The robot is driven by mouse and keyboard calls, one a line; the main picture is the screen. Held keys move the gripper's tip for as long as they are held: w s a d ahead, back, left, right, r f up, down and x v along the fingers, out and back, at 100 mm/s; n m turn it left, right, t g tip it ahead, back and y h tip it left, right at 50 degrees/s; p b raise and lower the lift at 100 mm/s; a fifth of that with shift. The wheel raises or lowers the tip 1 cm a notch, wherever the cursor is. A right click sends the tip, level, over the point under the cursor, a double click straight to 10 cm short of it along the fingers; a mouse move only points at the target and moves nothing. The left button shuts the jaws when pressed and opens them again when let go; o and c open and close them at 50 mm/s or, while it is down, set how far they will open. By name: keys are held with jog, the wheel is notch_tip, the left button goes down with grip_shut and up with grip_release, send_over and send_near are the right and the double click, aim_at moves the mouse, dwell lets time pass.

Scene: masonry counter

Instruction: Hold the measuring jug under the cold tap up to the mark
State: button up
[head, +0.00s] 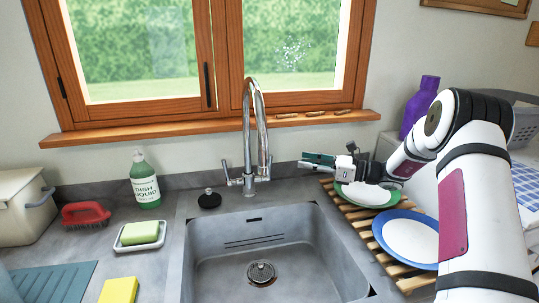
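A chrome mixer tap (248,130) with a tall curved spout stands behind the sink, with a small lever on each side of its base; I cannot tell which is cold. No water shows at the spout. The grey sink (205,262) is empty, with a round drain in its floor. My gripper (304,160) is right of the tap, above the back of the drying rack, pointing left. Its fingers are small in view, and I cannot tell how far apart they are. I see no measuring jug in this view.
A wooden rack (348,211) right of the sink holds a green-rimmed plate (366,196) and a blue-rimmed plate (410,240). A soap bottle (145,182), red brush (85,214), green sponge (140,233) and yellow sponge (118,290) are left. A purple bottle (420,105) stands behind my arm.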

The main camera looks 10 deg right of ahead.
aim_at(271, 157)
jog(key=x, duration=1.2)
jog(key=shift+w+a+p, duration=0.1)
jog(key=shift+a+p, duration=0.1)
jog(key=shift+p, duration=0.1)
grip_shut()
